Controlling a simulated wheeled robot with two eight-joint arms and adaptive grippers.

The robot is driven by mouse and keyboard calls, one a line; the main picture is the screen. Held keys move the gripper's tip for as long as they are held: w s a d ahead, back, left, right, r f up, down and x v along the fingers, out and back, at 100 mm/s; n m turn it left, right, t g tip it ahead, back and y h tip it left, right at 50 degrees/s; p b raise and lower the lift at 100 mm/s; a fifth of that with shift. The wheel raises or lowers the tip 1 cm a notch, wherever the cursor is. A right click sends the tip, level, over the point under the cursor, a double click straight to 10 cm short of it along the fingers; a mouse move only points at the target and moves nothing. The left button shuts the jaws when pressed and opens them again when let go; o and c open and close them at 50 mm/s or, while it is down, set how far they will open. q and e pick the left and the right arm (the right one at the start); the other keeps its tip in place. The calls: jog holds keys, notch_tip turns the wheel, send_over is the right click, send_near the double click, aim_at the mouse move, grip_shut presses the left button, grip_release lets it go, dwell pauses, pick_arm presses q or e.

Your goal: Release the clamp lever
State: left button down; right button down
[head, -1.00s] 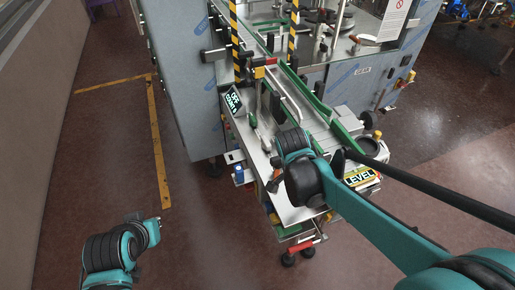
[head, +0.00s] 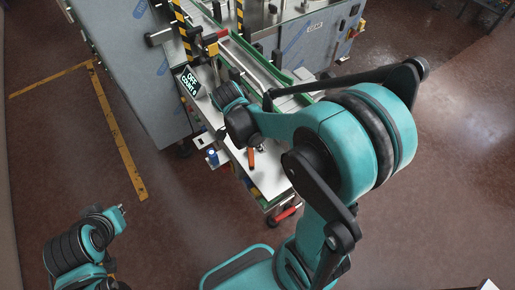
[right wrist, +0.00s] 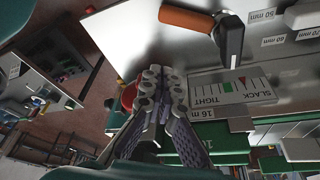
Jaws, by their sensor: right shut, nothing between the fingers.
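An orange-handled lever (right wrist: 187,17) with a dark metal arm, which looks like the clamp lever, is on the pale metal plate at the top of the right wrist view. Its orange grip also shows in the head view (head: 251,158), below my right wrist. My right gripper (right wrist: 164,82) is shut and empty; in the right wrist view its fingertips appear below the lever's grip, with no contact visible. The right fingers are hard to make out in the head view. My left gripper (head: 121,210) is at lower left, away from the machine; its jaws are too small to read.
A SLACK/TIGHT gauge (right wrist: 231,88) and millimetre labels (right wrist: 261,16) are near the lever. A red handle (head: 287,213) sticks out at the machine's near end. A small OFF display (head: 191,83) stands beside the conveyor (head: 250,65). The floor at left is open.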

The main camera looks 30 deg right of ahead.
aim_at(251, 156)
jog(key=b+x, duration=0.2)
jog(key=x, duration=0.5)
jog(key=shift+d+f, duration=0.15)
jog(key=shift+f, duration=0.25)
jog(key=shift+w+a+f, duration=0.15)
jog(key=shift+a+f, duration=0.05)
jog(key=shift+f, duration=0.05)
jog(key=shift+w+a+r, duration=0.1)
jog(key=shift+w+a, duration=0.2)
jog(key=shift+a, duration=0.5)
jog(key=shift+w+a+r, duration=0.1)
jog(key=shift+w+a, duration=0.25)
jog(key=shift+a, duration=0.4)
jog(key=shift+d+f, duration=0.1)
